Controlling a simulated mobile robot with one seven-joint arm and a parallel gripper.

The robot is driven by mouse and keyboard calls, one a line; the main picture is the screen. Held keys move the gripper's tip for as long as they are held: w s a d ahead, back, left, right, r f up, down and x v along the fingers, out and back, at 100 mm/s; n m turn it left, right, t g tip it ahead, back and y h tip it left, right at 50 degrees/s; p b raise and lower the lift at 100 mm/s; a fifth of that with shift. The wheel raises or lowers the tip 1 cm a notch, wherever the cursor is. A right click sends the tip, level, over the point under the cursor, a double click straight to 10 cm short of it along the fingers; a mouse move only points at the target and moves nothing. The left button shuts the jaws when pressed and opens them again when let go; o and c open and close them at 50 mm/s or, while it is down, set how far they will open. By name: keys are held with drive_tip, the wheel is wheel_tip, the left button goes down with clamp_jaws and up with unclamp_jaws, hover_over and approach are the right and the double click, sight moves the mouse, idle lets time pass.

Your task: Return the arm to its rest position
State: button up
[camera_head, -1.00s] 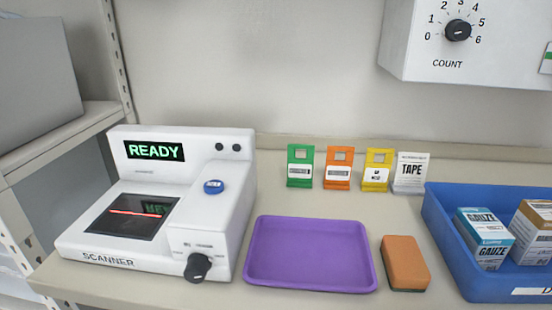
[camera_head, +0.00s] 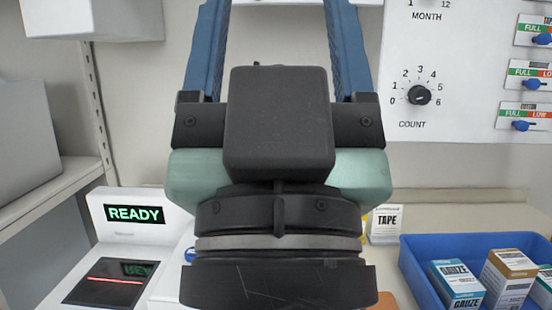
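My gripper (camera_head: 277,30) fills the middle of the head view, seen from behind with its dark wrist and pale green body below. Its two blue fingers point up and stand wide apart. It looks open, and I see nothing held between them. The fingertips run out of the top of the frame, so they are hidden.
The scanner (camera_head: 137,213) reads READY at lower left. A blue bin (camera_head: 420,247) with gauze boxes (camera_head: 457,285) is at lower right, near the TAPE box (camera_head: 385,224). A wall panel (camera_head: 455,100) with dials is at upper right. My arm hides the shelf's middle.

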wheel_tip(320, 180, up, 19)
drive_tip(key=p, duration=1.7)
drive_tip(key=shift+a, duration=0.1)
